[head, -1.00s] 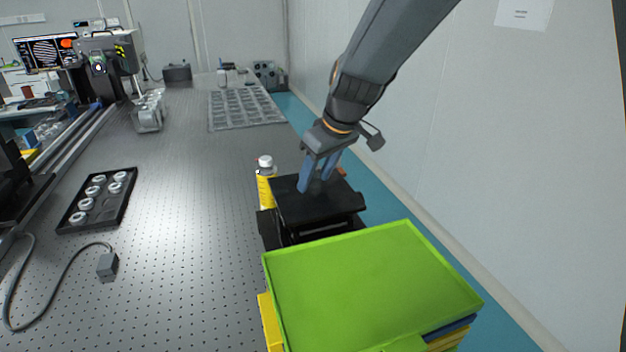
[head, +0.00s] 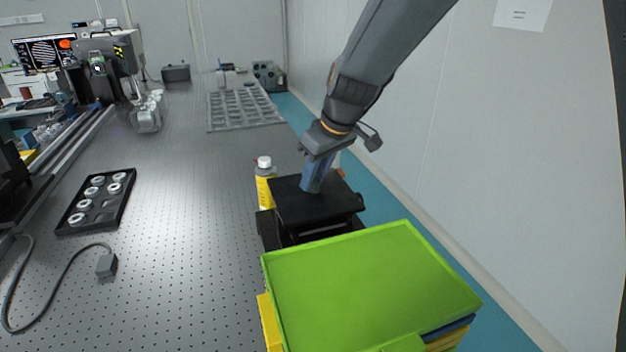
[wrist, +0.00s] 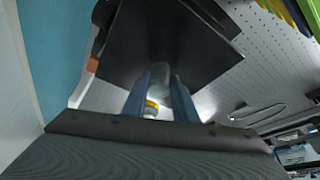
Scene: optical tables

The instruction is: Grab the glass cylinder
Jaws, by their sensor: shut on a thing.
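My gripper (head: 317,184) points down over a black raised platform (head: 290,212), its fingertips close to the top surface. In the wrist view my gripper (wrist: 161,80) has its two blue-grey fingers closed around a pale, see-through shape, the glass cylinder (wrist: 160,74). The cylinder is faint there, and its lower end shows against the dark platform top (wrist: 160,38). In the head view the fingers hide the cylinder. I cannot tell whether it still touches the platform.
A white-capped bottle with a yellow label (head: 264,184) stands just left of the platform. A green tray (head: 370,285) on stacked trays is in front. A black tray of round parts (head: 128,200) lies at left. The middle of the perforated table (head: 190,200) is clear. A wall rises at right.

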